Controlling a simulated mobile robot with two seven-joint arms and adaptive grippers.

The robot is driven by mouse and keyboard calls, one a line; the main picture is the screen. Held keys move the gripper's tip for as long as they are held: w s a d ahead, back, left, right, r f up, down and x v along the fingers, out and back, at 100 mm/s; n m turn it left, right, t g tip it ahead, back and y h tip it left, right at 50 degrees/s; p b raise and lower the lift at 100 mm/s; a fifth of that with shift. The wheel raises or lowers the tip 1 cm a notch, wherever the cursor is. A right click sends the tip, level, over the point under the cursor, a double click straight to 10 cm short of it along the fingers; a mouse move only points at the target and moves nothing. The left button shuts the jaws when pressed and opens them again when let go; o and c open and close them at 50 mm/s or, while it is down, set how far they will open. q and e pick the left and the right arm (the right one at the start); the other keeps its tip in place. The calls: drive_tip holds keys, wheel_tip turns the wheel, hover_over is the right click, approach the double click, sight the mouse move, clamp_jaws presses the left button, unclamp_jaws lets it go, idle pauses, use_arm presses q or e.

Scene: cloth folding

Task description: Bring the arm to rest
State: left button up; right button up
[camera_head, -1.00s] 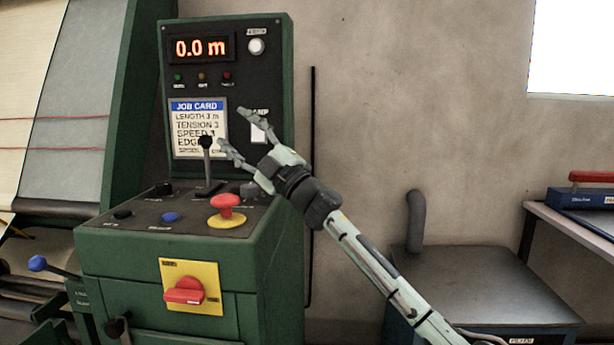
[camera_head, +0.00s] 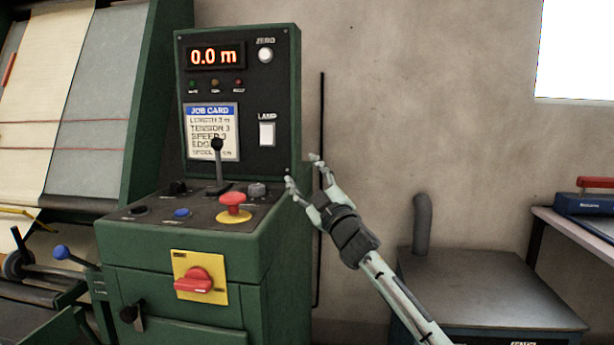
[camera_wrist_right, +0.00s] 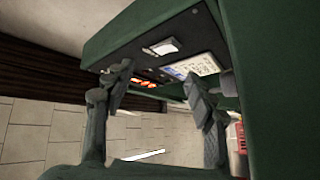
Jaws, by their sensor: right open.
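My right gripper (camera_head: 302,172) is open and empty. In the head view it is at the right edge of the green control console (camera_head: 175,259), in front of the wall, with its fingers pointing up and left. In the right wrist view its two fingers (camera_wrist_right: 160,92) are spread apart with nothing between them. Beyond them the wrist view shows the console's dark panel with the white lamp switch (camera_wrist_right: 162,47) and the job card (camera_wrist_right: 197,65). My left gripper is not in view.
The console carries a black lever (camera_head: 218,165), a red mushroom button (camera_head: 233,203) and a red rotary switch (camera_head: 196,281). A cloth machine (camera_head: 85,110) stands at the left. A dark metal cabinet (camera_head: 480,285) with a pipe stands at the right, beside a bench (camera_head: 570,228).

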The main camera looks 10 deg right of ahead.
drive_tip(key=s+d+f+m+g+h, duration=0.25)
drive_tip(key=s+f, duration=0.25)
drive_tip(key=f, duration=0.8)
drive_tip(key=s+d+f+m+g+h, duration=0.2)
drive_tip(key=s+f+m+g, duration=0.15)
drive_tip(key=f, duration=1.05)
drive_tip(key=s+d+f+m+g+h, duration=0.25)
drive_tip(key=s+f, duration=0.25)
drive_tip(key=f, duration=0.8)
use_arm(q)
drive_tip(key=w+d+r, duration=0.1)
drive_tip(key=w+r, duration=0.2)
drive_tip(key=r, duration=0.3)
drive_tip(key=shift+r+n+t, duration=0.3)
use_arm(e)
drive_tip(key=s+f+g, duration=0.3)
drive_tip(key=s+f, duration=0.5)
drive_tip(key=s, duration=0.4)
drive_tip(key=s+d+f+m+g, duration=0.1)
drive_tip(key=s+f+g, duration=0.3)
drive_tip(key=s+f, duration=0.4)
drive_tip(key=s+d+f+m+g, duration=0.1)
drive_tip(key=s+f+g, duration=0.2)
drive_tip(key=s+f, duration=0.5)
drive_tip(key=s, duration=0.9)
drive_tip(key=shift+f+g+y, duration=0.3)
drive_tip(key=shift+g, duration=0.05)
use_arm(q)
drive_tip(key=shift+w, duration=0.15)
